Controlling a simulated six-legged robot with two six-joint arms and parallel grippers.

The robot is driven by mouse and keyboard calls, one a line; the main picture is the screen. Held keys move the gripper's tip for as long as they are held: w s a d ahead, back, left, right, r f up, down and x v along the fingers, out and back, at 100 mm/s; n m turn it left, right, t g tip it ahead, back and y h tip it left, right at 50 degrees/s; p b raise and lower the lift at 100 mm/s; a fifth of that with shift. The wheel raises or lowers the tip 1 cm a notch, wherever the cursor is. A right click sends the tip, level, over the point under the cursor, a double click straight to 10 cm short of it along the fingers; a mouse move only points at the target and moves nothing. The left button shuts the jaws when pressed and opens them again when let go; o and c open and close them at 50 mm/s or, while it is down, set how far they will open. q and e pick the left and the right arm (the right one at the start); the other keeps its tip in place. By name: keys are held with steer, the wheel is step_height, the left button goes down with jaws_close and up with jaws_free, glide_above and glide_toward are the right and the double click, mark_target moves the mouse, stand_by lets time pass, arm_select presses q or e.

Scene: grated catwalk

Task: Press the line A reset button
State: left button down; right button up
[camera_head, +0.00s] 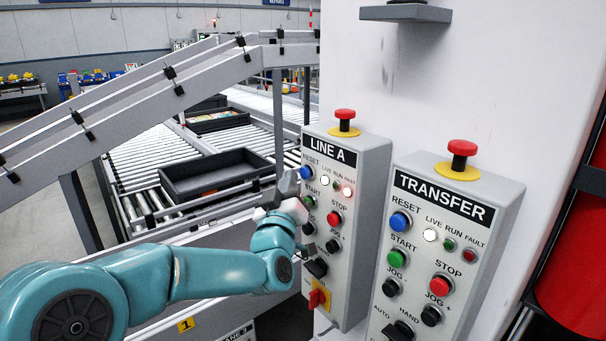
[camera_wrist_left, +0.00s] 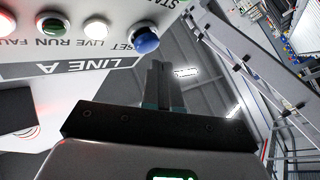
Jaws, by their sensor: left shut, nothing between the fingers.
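The line A box (camera_head: 345,230) is a grey control panel on the white column, labelled LINE A. Its blue reset button (camera_head: 306,172) sits at the upper left of its face. The same blue button (camera_wrist_left: 145,40) shows near the top middle of the left wrist view. My left gripper (camera_head: 290,180) is shut and empty, just left of the button in the head view. In the wrist view its closed fingertips (camera_wrist_left: 158,66) point up, just below the button; I cannot tell whether they touch it. My right gripper is not in view.
The red mushroom button (camera_head: 345,115) tops the line A box. The similar TRANSFER box (camera_head: 440,240), with its own blue reset button (camera_head: 400,222), stands to the right. A conveyor with a dark tray (camera_head: 215,175) and a sloping rail (camera_head: 130,95) lie behind my left arm.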

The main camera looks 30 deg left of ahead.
arm_select(q)
steer(key=shift+w+d+b, duration=0.15)
steer(key=shift+w+b, duration=0.2)
steer(key=shift+w, duration=0.05)
steer(key=shift+s, duration=0.1)
steer(key=shift+w+d, duration=0.35)
steer(key=shift+w, duration=0.45)
stand_by(1.0)
steer(key=shift+s, duration=0.1)
steer(key=shift+s+a+b, duration=0.25)
steer(key=shift+s+b, duration=0.25)
steer(key=shift+s+a+b, duration=0.25)
steer(key=shift+s+b, duration=0.25)
